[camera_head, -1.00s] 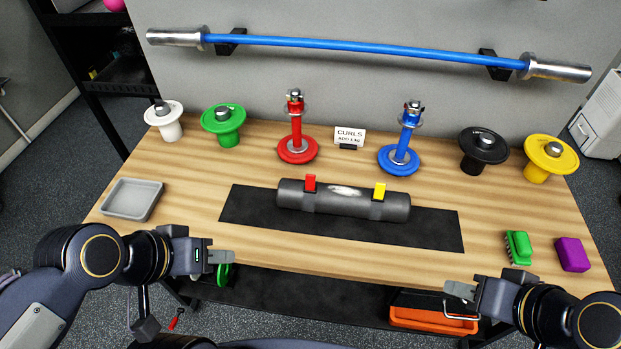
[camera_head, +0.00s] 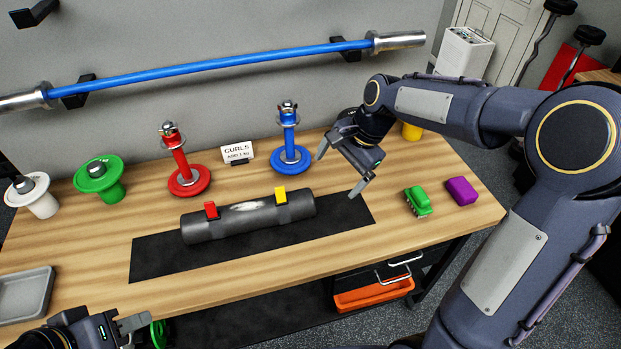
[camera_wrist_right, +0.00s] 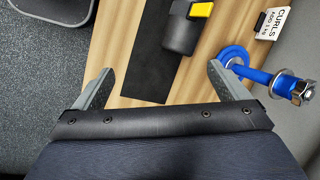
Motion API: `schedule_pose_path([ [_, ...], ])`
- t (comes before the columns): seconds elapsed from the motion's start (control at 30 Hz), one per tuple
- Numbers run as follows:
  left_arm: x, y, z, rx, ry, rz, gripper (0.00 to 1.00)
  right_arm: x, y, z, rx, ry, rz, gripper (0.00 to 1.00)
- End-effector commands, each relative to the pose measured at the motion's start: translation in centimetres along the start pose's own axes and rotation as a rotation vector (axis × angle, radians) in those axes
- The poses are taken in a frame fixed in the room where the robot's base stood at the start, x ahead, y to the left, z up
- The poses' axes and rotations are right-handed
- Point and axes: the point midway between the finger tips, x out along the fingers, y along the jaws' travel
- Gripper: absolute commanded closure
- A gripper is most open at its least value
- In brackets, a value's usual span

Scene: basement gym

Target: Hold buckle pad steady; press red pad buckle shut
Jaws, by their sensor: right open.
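The dark grey cylindrical pad (camera_head: 250,221) lies on a black mat (camera_head: 152,263) on the bench. Its red buckle (camera_head: 211,210) stands up near the left end and its yellow buckle (camera_head: 280,195) stands up near the right end. My right gripper (camera_head: 338,176) is open and empty, above the bench to the right of the pad. The right wrist view shows the pad's end (camera_wrist_right: 180,36) and yellow buckle (camera_wrist_right: 201,10) beyond its spread fingers (camera_wrist_right: 160,70). My left gripper (camera_head: 135,326) is low at the bench's front edge, apart from the pad; its jaw gap is unclear.
Red (camera_head: 188,182) and blue (camera_head: 291,160) plate posts stand behind the pad with a CURLS sign (camera_head: 237,152) between them. A grey tray (camera_head: 24,296) is at left. Bench in front of the mat is clear.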

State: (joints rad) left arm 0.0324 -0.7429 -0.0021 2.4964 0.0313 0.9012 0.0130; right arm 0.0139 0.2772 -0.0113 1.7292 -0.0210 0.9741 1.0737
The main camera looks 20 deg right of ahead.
Motion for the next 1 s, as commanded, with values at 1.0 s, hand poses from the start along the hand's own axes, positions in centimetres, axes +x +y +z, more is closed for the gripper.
schedule_pose_path([
  [1.0, 2.0, -0.9, 1.0, 0.0, 0.0, 0.0, 0.64, 17.7, -5.4, -3.3, 0.485, -0.013, 0.163, 0.05],
])
